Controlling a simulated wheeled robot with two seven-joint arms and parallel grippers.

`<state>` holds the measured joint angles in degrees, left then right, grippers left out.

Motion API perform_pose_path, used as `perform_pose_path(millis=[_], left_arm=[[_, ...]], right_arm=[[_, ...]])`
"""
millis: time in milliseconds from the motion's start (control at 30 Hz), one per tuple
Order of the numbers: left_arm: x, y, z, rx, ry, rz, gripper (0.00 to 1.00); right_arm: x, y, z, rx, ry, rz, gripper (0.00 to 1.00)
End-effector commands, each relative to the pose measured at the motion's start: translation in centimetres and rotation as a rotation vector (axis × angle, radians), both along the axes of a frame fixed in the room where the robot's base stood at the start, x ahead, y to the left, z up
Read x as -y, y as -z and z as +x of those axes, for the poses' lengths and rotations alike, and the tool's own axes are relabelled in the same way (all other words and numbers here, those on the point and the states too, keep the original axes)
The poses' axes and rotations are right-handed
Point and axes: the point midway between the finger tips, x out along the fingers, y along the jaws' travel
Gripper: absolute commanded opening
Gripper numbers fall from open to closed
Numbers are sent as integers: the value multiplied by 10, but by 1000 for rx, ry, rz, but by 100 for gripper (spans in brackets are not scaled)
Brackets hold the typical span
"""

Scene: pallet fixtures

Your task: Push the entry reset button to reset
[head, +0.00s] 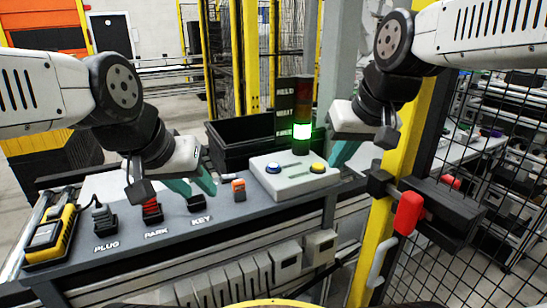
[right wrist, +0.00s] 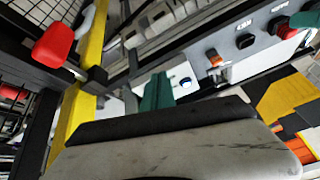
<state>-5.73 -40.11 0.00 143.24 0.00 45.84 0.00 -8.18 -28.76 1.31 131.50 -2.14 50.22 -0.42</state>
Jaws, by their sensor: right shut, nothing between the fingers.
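A pale control box (head: 296,185) on the grey bench carries a blue button (head: 273,168) and a yellow button (head: 318,167). No readable label shows which one is the entry reset button. A stack light (head: 303,112) behind the box glows green at its bottom. My right gripper (head: 340,158) is shut and empty, just right of the yellow button; contact cannot be told. In the right wrist view, its teal fingers (right wrist: 155,92) are beside the blue button (right wrist: 185,83); the yellow button is not seen there. My left gripper (head: 202,193) is open and empty above the bench near the KEY label.
A yellow post (head: 400,150) with a red handle (head: 408,212) and dark latch stands close on the right. An orange item (head: 239,189) stands left of the box. A black bin (head: 240,140) is behind. Wire mesh fencing (head: 500,230) is at right.

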Motion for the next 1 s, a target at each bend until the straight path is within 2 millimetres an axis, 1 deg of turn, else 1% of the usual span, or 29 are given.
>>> perform_pose_path(millis=[33,100,233,400,500,600,700,833,1000], left_arm=[[0,0,0,0,0,0,36],[0,0,0,0,0,0,36],[0,0,0,0,0,0,36],[0,0,0,0,0,0,36],[0,0,0,0,0,0,36],[0,0,0,0,0,0,36],[0,0,0,0,0,0,36],[0,0,0,0,0,0,36],[0,0,0,0,0,0,36]], right_arm=[[-7,-7,17,-18,-26,-15,0],[-16,-16,39,-36,-60,-38,0],[-36,-27,80,-71,-121,-76,0],[-68,-32,130,-113,-193,-122,0],[-86,-30,154,-134,-230,-142,0],[-100,-28,172,-149,-255,-157,0],[-109,-26,184,-159,-272,-168,0],[-115,-24,190,-165,-282,-174,0],[-116,-24,191,-165,-283,-174,0]])
